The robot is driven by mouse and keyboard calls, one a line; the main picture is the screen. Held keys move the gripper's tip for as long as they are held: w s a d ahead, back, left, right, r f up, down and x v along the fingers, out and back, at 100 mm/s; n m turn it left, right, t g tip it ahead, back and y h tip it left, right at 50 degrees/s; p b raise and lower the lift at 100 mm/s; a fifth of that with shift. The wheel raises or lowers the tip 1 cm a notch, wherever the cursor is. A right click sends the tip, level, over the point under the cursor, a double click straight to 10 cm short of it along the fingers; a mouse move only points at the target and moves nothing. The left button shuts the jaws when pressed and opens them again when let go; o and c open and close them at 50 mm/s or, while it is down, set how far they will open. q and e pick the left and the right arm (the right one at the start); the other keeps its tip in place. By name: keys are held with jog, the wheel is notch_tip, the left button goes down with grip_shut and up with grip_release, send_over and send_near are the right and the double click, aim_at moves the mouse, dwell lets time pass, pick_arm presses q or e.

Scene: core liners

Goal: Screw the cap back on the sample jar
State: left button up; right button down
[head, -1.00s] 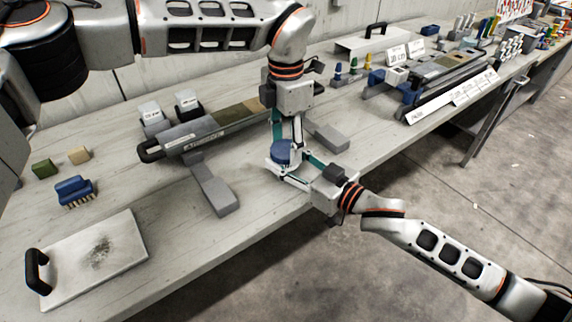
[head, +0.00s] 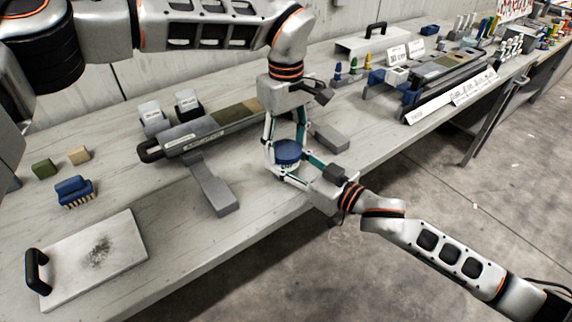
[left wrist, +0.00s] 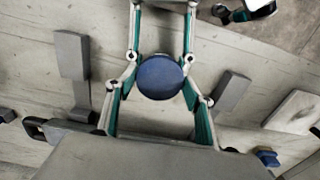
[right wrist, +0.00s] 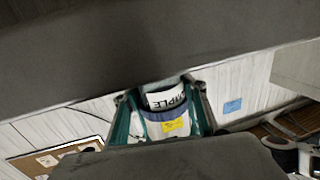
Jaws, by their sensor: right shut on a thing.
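The sample jar (head: 287,170) stands upright near the bench's front edge, its lower part partly hidden by fingers. The blue cap (head: 288,150) sits level on top of it; whether its thread is engaged cannot be seen. In the left wrist view the cap (left wrist: 160,77) is a round blue disc. My right gripper (head: 287,172) reaches in from the right, shut on the jar. In the right wrist view the jar's label (right wrist: 165,97) shows between its green-padded fingers.
A grey core liner (head: 200,132) on a stand lies left of the jar. A grey block (head: 331,138) is just right of it. A blue brush (head: 75,190) and a handled plate (head: 95,257) lie at the left. The bench front between plate and jar is clear.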

pick_arm(q)
jog(key=shift+o, duration=1)
jog(key=shift+r, duration=0.15)
notch_tip(320, 180, up, 12)
pick_arm(e)
jog(key=c, duration=1.1)
grip_release()
